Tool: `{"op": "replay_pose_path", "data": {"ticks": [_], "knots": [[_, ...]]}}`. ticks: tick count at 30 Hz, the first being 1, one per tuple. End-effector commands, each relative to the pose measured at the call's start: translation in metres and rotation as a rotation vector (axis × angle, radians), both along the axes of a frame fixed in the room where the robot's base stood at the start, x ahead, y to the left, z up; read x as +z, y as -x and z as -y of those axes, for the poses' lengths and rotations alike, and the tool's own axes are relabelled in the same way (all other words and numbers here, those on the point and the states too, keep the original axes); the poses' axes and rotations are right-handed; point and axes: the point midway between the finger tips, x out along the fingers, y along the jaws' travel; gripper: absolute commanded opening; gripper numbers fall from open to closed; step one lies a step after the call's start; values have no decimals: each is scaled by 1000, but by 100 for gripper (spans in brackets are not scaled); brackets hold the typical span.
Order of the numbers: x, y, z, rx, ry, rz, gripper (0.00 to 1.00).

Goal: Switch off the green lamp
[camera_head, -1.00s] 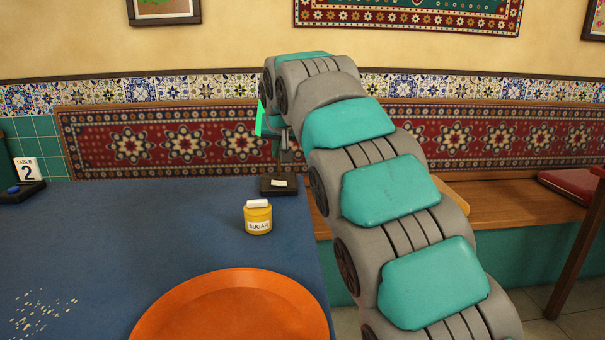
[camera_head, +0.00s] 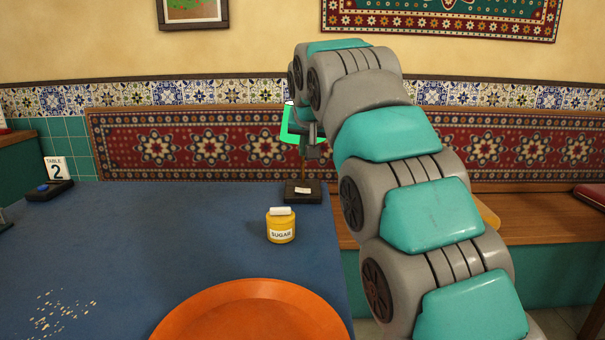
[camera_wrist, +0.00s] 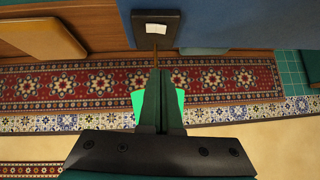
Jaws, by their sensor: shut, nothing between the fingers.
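The green lamp (camera_head: 290,126) stands at the far right corner of the blue table. Its glowing green shade is partly hidden by my arm. A thin stem runs down to a dark square base (camera_head: 303,197) with a small white piece on top. In the wrist view the base (camera_wrist: 141,37) lies beyond my fingertips, with the white piece (camera_wrist: 156,29) facing me. The shade (camera_wrist: 138,104) shows on both sides of my fingers. My gripper (camera_wrist: 160,72) is shut and empty, in front of the shade and stem. Whether it touches the lamp I cannot tell.
A yellow sugar jar (camera_head: 281,230) stands in front of the lamp base. A large orange plate (camera_head: 250,310) is nearer. A wooden bench (camera_head: 545,220) runs along the wall.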

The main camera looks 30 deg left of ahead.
Motion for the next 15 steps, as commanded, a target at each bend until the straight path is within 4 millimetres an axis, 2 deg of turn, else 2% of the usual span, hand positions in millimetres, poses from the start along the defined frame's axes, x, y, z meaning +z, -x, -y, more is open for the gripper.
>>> {"op": "replay_pose_path", "data": {"ticks": [15], "knots": [[-56,-46,-33,0,0,-2,0]]}}
